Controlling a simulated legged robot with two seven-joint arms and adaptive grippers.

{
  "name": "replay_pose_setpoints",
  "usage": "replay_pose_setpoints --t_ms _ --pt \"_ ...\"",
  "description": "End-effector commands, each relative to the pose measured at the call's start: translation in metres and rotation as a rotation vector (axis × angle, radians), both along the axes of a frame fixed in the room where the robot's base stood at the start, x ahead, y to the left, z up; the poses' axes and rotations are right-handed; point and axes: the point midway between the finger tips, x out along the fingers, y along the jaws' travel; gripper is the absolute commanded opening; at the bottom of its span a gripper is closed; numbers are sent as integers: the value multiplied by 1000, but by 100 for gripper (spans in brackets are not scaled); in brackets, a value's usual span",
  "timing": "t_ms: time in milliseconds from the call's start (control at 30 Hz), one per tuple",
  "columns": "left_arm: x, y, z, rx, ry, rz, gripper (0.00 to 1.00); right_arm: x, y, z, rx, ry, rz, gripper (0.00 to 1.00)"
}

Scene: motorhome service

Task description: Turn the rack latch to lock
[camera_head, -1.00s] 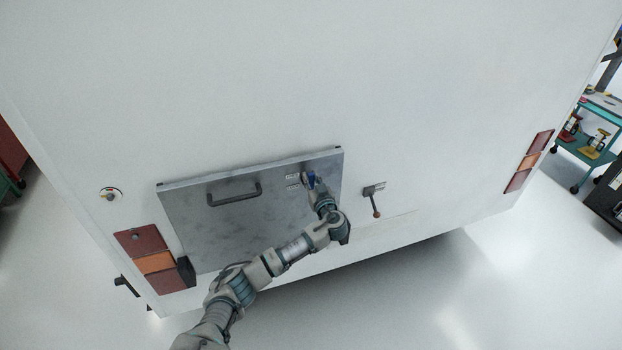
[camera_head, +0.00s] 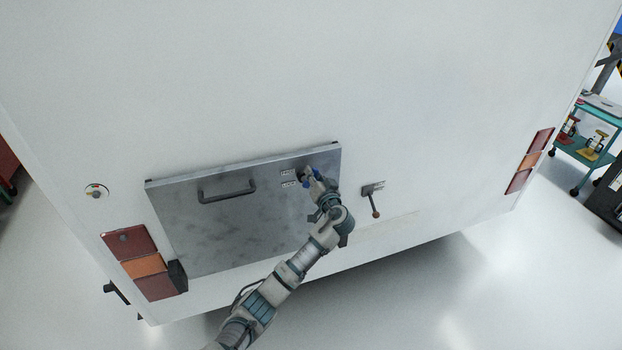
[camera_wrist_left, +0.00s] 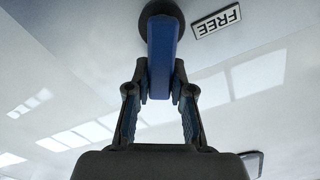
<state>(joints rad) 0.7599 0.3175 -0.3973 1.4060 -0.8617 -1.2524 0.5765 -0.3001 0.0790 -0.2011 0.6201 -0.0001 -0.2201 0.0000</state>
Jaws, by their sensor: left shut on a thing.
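The rack latch is a blue bar handle (camera_wrist_left: 162,55) on a round dark hub (camera_wrist_left: 160,14), seen in the left wrist view. It sits at the upper right of a grey metal panel (camera_head: 225,230) on the white vehicle wall. A FREE label (camera_wrist_left: 217,19) is beside the hub; in the head view, the FREE label is above a LOCK label (camera_head: 289,184), both left of the latch. My left gripper (camera_wrist_left: 160,86) is shut on the blue handle, one finger on each side. In the head view my left gripper (camera_head: 313,180) hides most of the latch. My right gripper is not in view.
A dark bar handle (camera_head: 229,191) is on the panel's upper left. Light clusters (camera_head: 146,265) flank the wall. A green cart (camera_head: 585,150) stands far right. The floor is clear.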

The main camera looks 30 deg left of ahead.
Motion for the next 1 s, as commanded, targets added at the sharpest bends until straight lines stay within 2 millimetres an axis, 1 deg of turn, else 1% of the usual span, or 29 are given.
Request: replay_pose_setpoints --t_ms 233,700,1000 --pt "7 -5 -3 152 175 -2 0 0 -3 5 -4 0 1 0" --pt "15 -12 -17 441 512 -2 0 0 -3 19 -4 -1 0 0" --pt "16 -14 -25 589 682 -2 0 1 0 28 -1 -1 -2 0"
